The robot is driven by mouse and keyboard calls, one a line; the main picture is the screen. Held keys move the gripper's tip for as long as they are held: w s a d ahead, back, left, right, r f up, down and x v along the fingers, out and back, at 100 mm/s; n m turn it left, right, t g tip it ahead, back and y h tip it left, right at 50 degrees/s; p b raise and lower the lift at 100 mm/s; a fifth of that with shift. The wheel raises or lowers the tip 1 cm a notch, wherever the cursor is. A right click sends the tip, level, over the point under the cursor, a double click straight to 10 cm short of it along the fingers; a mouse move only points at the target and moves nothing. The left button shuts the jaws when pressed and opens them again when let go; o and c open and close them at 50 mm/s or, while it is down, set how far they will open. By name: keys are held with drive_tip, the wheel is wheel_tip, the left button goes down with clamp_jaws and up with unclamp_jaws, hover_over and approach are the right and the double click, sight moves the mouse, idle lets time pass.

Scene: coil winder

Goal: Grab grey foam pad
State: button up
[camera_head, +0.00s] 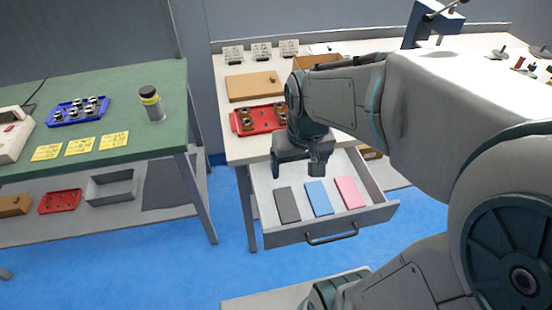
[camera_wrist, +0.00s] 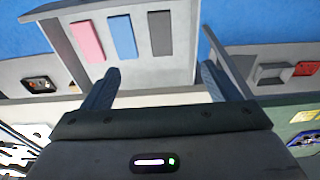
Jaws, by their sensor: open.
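The grey foam pad (camera_head: 287,205) is a dark flat rectangle lying at the left in the open drawer (camera_head: 283,237). It also shows in the wrist view (camera_wrist: 160,33), the rightmost of three pads there. A blue pad (camera_head: 319,198) lies beside it, and a pink pad (camera_head: 349,192) lies beyond the blue one. My gripper (camera_head: 297,170) is above the back part of the drawer, apart from the pads. In the wrist view its two fingers (camera_wrist: 158,85) are spread wide with nothing between them.
The drawer is under a white table (camera_head: 233,148) holding a red tray (camera_head: 247,126) and a wooden board (camera_head: 254,86). A green table (camera_head: 120,150) with a blue tray (camera_head: 62,117) stands to the left. The blue floor (camera_head: 190,265) in front is partly clear.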

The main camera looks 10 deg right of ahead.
drive_tip(key=w+f+g+b, duration=0.2)
drive_tip(key=w+f+b, duration=0.2)
drive_tip(key=w+f, duration=0.6)
drive_tip(key=b, duration=0.1)
hover_over(286, 204)
wheel_tip(286, 204, down, 10)
drive_tip(key=shift+w+d+f, duration=0.1)
drive_tip(key=shift+f, duration=0.1)
drive_tip(key=shift+f+b, duration=0.6)
drive_tip(key=shift+f, duration=2.3)
drive_tip(key=c, duration=1.1)
